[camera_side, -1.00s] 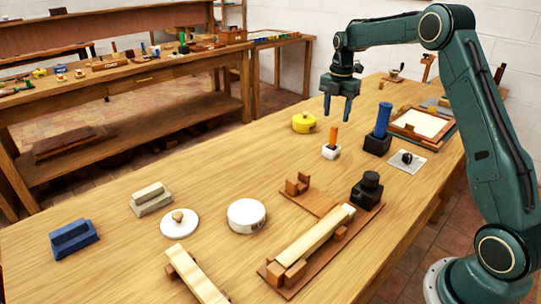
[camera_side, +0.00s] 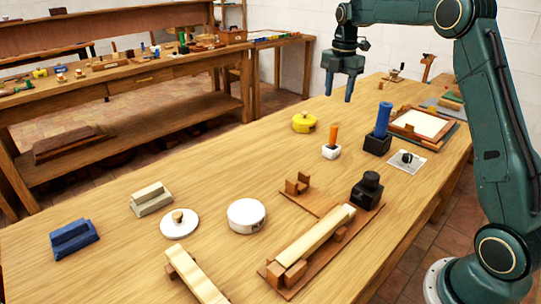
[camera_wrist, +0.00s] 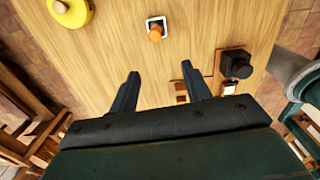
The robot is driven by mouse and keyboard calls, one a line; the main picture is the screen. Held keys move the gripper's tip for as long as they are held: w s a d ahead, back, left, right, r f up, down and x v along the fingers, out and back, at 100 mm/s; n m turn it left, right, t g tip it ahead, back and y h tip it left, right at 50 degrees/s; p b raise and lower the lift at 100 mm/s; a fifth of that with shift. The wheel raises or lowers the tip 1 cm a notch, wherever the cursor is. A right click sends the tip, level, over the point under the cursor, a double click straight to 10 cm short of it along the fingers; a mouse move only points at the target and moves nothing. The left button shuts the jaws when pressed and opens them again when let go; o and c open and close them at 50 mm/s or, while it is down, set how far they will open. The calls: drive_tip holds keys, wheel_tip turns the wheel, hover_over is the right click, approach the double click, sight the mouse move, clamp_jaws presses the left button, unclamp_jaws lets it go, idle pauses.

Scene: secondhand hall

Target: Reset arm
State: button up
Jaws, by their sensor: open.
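My gripper (camera_side: 338,88) is open and empty, held in the air above the far part of the wooden table (camera_side: 120,250). Its two dark fingers point down in the side view and are spread apart in the wrist view (camera_wrist: 160,85). Nothing is between them. My arm rises from its base at the right of the side view and bends over the table.
Below stand a yellow round pot (camera_side: 304,123), a white block with an orange peg (camera_side: 331,151), a black block with a blue cylinder (camera_side: 377,143) and a framed white panel (camera_side: 419,123). Blocks, a white tin (camera_side: 246,215) and a wooden jig (camera_side: 292,279) lie nearer.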

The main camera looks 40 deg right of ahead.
drive_tip(key=s+a+r+m+t, duration=0.1)
drive_tip(key=s+a+r+m, duration=0.35)
drive_tip(key=s+a, duration=0.25)
drive_tip(key=s+a+r+m+t, duration=0.2)
drive_tip(key=s+a+r+m, duration=0.25)
drive_tip(key=s+a, duration=0.35)
drive_tip(key=s+a+f+m, duration=0.2)
drive_tip(key=s+m, duration=0.1)
drive_tip(key=s, duration=0.2)
drive_tip(key=s+a+f+m+t, duration=0.1)
drive_tip(key=s+a+f+m, duration=0.1)
drive_tip(key=s, duration=0.3)
drive_tip(key=s+a+f+m+t, duration=0.1)
drive_tip(key=s+a+f+m, duration=0.1)
drive_tip(key=s+m, duration=0.2)
drive_tip(key=shift+s+a+f+m, duration=0.2)
drive_tip(key=shift+s+a+m, duration=0.1)
drive_tip(key=shift+s, duration=0.75)
